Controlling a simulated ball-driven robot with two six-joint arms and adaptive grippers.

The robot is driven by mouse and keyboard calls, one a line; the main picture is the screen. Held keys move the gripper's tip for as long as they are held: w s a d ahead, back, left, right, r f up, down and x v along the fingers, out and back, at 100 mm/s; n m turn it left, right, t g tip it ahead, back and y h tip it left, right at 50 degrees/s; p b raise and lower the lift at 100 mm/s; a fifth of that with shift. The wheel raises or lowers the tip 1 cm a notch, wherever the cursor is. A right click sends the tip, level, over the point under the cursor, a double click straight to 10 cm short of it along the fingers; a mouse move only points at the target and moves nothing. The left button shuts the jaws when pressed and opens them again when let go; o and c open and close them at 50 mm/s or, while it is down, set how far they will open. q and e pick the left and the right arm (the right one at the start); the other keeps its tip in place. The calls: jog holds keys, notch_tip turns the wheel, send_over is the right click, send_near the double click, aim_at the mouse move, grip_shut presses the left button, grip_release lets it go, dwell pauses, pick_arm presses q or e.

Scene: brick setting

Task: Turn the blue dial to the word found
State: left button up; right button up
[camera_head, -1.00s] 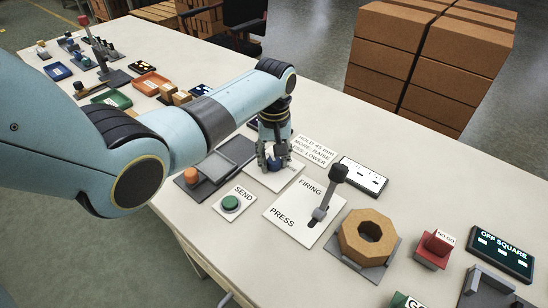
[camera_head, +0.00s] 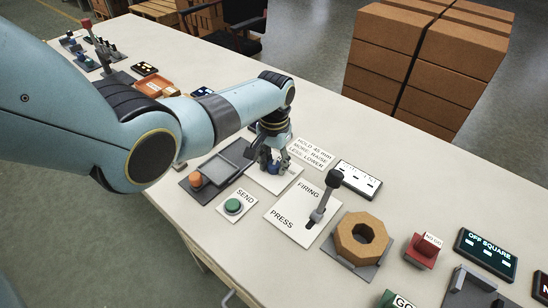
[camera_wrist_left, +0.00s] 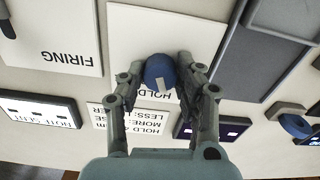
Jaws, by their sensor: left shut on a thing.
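The blue dial (camera_wrist_left: 158,73) is round with a pale mark on it and sits on a white plate (camera_wrist_left: 185,35) in the left wrist view. My left gripper (camera_wrist_left: 160,68) has its fingers on both sides of the dial and is shut on it. Lettering that seems to read HOLD shows by the dial, partly covered by the fingers. The word found cannot be read in any view. In the head view my left gripper (camera_head: 270,164) is down at the same plate (camera_head: 290,177) and mostly hides the dial. My right gripper is not in view.
A FIRING/PRESS lever (camera_head: 325,193) stands right of the plate and a grey tray with an orange knob (camera_head: 195,180) left of it. A green SEND button (camera_head: 233,205) is in front. A HOLD 45 mm card (camera_head: 310,153) and a display (camera_head: 358,179) lie behind.

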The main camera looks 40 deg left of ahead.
aim_at(274, 164)
pick_arm(q)
jog(key=shift+m+p, duration=0.55)
jog(key=shift+m, duration=1.55)
jog(key=o, duration=1.1)
jog(key=shift+o, duration=0.2)
notch_tip(274, 164, up, 12)
